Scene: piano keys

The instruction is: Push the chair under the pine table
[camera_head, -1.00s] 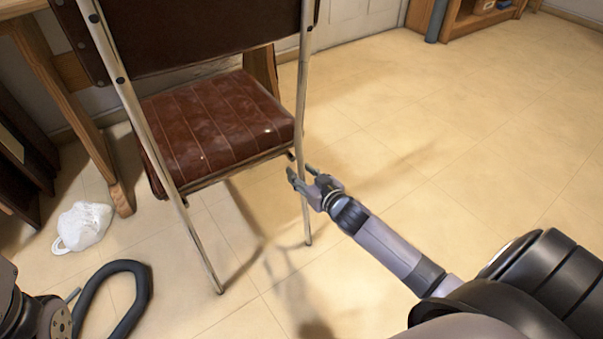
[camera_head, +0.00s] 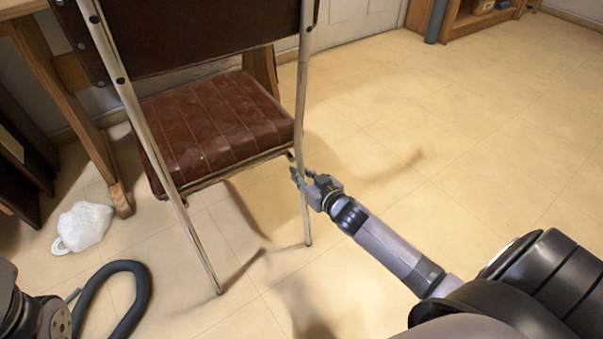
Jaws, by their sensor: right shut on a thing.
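The chair (camera_head: 215,130) is a folding chair with a dark red-brown padded seat, a dark backrest and pale metal legs. Its back faces me. My right gripper (camera_head: 302,175) is at the chair's right rear leg, below seat height, and is shut on that leg. The wooden table (camera_head: 70,110) shows only in part at the upper left, with a leg left of the chair and wood behind the chair. My left gripper is out of view; only part of my left arm shows at the lower left.
A white plastic bag (camera_head: 83,227) lies on the floor left of the chair. A dark hose-like loop (camera_head: 135,290) is at the lower left. A wooden shelf (camera_head: 480,18) stands at the upper right. The tiled floor right of the chair is clear.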

